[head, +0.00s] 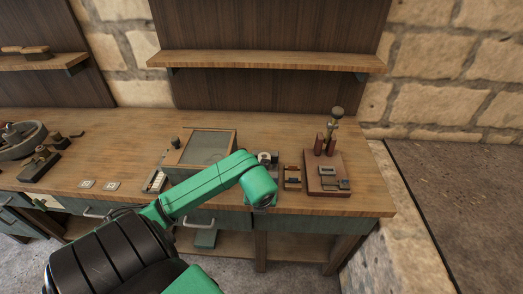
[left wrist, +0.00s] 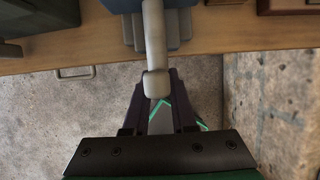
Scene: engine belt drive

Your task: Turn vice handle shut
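The vice is mostly hidden behind my left arm in the head view; a small grey round part (head: 265,157) beside the arm may belong to it. In the left wrist view the blue vice body (left wrist: 182,36) is at the top edge. Its pale grey handle (left wrist: 155,45) runs down from it and ends in a rounded knob. My left gripper (left wrist: 159,84) has one dark finger on each side of the knob, with a gap between the fingers about as wide as the knob. Whether they press on it cannot be told. My right gripper is not in view.
The wooden bench (head: 120,150) holds a framed grey panel (head: 207,147), a brown base with a small device (head: 328,184) and a small brass-coloured item (head: 292,178). A drawer handle (left wrist: 75,73) shows below the bench edge. Shelf (head: 265,61) above; stone ledge at right.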

